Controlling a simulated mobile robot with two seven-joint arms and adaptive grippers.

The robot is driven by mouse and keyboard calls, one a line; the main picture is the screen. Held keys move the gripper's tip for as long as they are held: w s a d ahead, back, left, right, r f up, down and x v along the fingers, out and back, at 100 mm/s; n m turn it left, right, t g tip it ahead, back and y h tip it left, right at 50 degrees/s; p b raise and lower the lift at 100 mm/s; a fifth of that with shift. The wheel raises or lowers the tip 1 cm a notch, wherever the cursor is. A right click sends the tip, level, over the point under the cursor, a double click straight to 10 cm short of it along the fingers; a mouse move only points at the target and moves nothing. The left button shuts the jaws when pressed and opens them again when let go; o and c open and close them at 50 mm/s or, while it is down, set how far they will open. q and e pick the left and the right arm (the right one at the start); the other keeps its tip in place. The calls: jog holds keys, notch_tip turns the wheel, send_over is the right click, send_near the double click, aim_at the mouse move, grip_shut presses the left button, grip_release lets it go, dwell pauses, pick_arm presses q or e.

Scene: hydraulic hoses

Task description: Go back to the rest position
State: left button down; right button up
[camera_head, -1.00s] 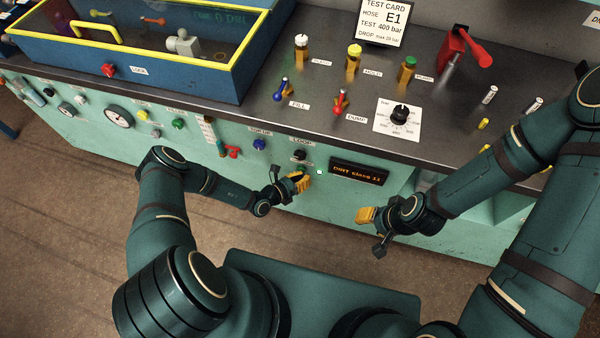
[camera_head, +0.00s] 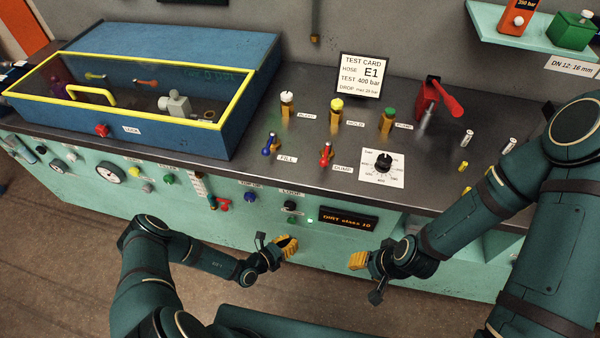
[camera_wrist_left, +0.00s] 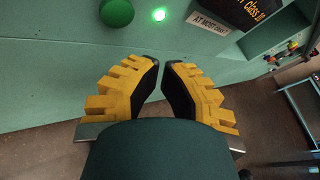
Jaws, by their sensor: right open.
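My left gripper (camera_head: 287,247), with yellow fingers, is in front of the green bench panel, below the LOOP knob (camera_head: 291,207). In the left wrist view its two fingers (camera_wrist_left: 161,64) lean together, with a narrow gap at the tips and nothing seen between them. I cannot tell whether it counts as open or shut. My right gripper (camera_head: 359,261) is open and empty in front of the panel, below the dirt display (camera_head: 348,218). Both grippers are apart from the bench controls.
The bench front carries gauges and knobs, including a green button (camera_wrist_left: 117,12). On top are a blue case (camera_head: 190,140) with a yellow-framed lid, small valves, a dial (camera_head: 383,162), a red-handled lever (camera_head: 440,98) and a test card (camera_head: 360,75). Floor is clear at lower left.

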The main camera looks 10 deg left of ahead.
pick_arm(q)
jog(key=s+d+r+m+g, duration=0.3)
jog(key=s+r+m+g, duration=0.3)
jog(key=m, duration=0.4)
jog(key=s+d+r+m+g, duration=0.3)
jog(key=s+m+g, duration=0.4)
jog(key=m+g, duration=0.15)
jog(key=w+a+r+m+t+y+b, duration=0.1)
jog(key=a+r+m+t+y, duration=0.2)
jog(key=r+m, duration=0.8)
jog(key=shift+a+r+m+t+y, duration=0.15)
jog(key=shift+r+m+t+y, duration=0.2)
jog(key=shift+m+t+y, duration=0.6)
jog(key=shift+w+m+g, duration=0.1)
jog(key=shift+m+g, duration=0.2)
